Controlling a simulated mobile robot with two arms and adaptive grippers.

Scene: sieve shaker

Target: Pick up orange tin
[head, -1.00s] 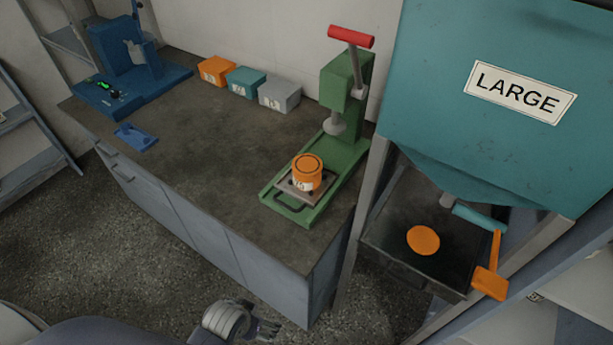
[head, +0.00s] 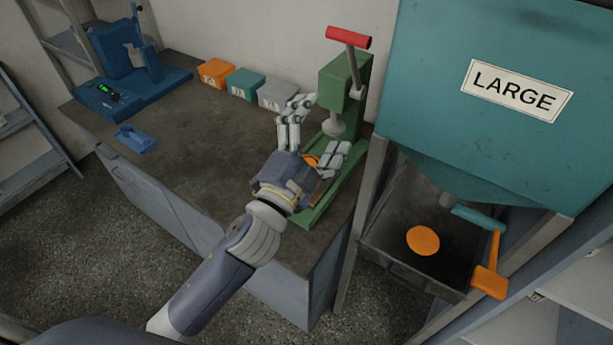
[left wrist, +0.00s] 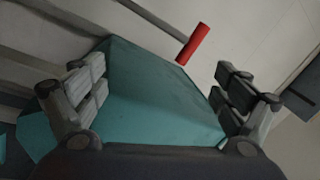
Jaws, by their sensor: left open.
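The orange tin (head: 311,161) is on the tray of the green press (head: 326,200), mostly hidden behind my left gripper; only a bit of its orange lid shows. My left gripper (head: 318,128) is open, its fingers spread above and around the tin's place. I cannot tell whether it touches the tin. In the left wrist view my left gripper (left wrist: 160,95) shows its two fingers wide apart with nothing between them; the tin is not seen there. My right gripper is not in view.
The press has a red handle (head: 348,37) above. Orange (head: 216,73), teal (head: 245,84) and grey (head: 278,95) boxes stand along the wall. A blue device (head: 130,75) and small blue tray (head: 135,138) are left. The teal LARGE hopper (head: 480,150) stands right.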

